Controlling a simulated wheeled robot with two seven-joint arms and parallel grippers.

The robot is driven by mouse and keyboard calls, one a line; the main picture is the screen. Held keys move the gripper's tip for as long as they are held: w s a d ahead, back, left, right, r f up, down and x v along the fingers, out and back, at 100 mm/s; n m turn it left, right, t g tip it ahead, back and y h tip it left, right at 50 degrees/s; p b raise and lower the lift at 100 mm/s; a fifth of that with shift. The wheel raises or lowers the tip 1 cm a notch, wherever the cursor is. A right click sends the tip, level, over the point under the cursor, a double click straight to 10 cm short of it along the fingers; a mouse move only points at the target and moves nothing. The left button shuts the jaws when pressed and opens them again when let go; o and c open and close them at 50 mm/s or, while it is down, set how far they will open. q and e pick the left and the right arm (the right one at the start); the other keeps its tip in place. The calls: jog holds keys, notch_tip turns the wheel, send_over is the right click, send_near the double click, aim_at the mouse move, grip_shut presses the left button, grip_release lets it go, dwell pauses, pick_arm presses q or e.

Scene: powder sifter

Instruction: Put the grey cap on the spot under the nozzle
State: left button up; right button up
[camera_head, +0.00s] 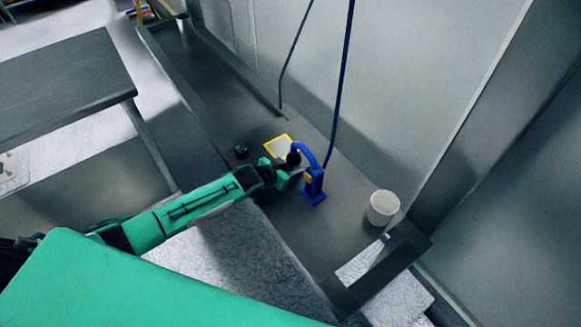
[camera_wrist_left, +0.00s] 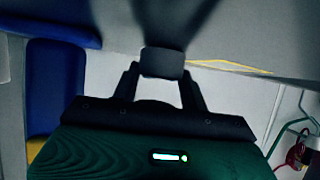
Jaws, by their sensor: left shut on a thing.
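My left gripper (camera_head: 290,170) reaches in from the left, low beside the blue stand (camera_head: 314,184) with its curved blue nozzle arm (camera_head: 305,149). In the left wrist view the gripper (camera_wrist_left: 160,92) is shut on a dark grey block-like piece, which I take for the grey cap (camera_wrist_left: 162,62). In the head view a dark round shape (camera_head: 293,158) shows at the fingertips under the nozzle arm's end; whether it is the cap or part of the nozzle I cannot tell. The blue stand shows at left in the wrist view (camera_wrist_left: 57,88). My right gripper is out of view.
A yellow-edged square (camera_head: 279,147) lies on the bench just behind the gripper. A small dark object (camera_head: 241,151) sits left of it. A white cup (camera_head: 383,207) stands at right. Two thin hoses or cables (camera_head: 342,70) hang behind. The bench's far left is mostly clear.

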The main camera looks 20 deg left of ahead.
pick_arm(q)
jog(key=shift+f, duration=0.2)
jog(key=o, duration=1)
jog(key=shift+o, duration=0.2)
jog(key=shift+r, duration=0.15)
jog(key=shift+r, duration=0.1)
jog(key=shift+s+a+r, duration=0.15)
jog(key=shift+s+a, duration=0.1)
jog(key=shift+s, duration=0.1)
jog(key=v, duration=1.1)
